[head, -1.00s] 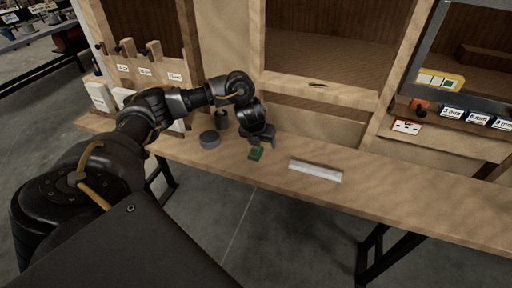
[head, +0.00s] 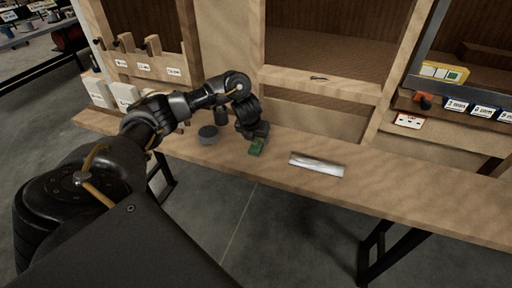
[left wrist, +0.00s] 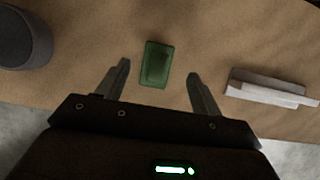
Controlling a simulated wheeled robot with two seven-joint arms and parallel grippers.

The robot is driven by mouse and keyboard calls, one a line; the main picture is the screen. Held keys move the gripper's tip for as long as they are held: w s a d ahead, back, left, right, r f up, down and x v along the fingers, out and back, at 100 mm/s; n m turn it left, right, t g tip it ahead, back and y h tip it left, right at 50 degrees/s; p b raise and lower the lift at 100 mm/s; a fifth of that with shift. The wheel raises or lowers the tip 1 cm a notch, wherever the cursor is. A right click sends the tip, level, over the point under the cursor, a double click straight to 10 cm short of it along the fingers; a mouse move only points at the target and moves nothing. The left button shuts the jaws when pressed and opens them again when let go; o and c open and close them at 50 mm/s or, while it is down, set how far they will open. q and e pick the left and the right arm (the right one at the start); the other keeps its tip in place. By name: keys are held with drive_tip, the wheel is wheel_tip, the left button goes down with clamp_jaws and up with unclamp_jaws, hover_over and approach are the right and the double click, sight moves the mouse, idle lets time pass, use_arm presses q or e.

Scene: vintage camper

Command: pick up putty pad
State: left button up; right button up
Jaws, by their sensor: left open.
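The putty pad is a small green rectangular block (head: 256,146) lying on the wooden bench near its front edge. In the left wrist view the green pad (left wrist: 156,64) lies just beyond the fingertips, roughly centred between them. My left gripper (head: 257,134) is above and right at the pad in the head view, partly covering it. In the left wrist view my left gripper (left wrist: 158,70) is open, with nothing between its fingers. My right gripper is not in view.
A dark grey round puck (head: 208,134) and a dark cylinder (head: 221,116) stand left of the pad. A whitish metallic bar (head: 316,165) lies to its right. The bench (head: 410,200) is clear further right. White boxes (head: 125,96) stand at the back left.

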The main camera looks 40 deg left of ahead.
sight(256, 141)
use_arm(q)
drive_tip(key=x, duration=0.4)
drive_tip(key=shift+s+a+f, duration=0.1)
drive_tip(key=shift+s+f, duration=0.1)
drive_tip(key=shift+f, duration=0.15)
drive_tip(key=c, duration=1.1)
drive_tip(key=shift+r, duration=0.2)
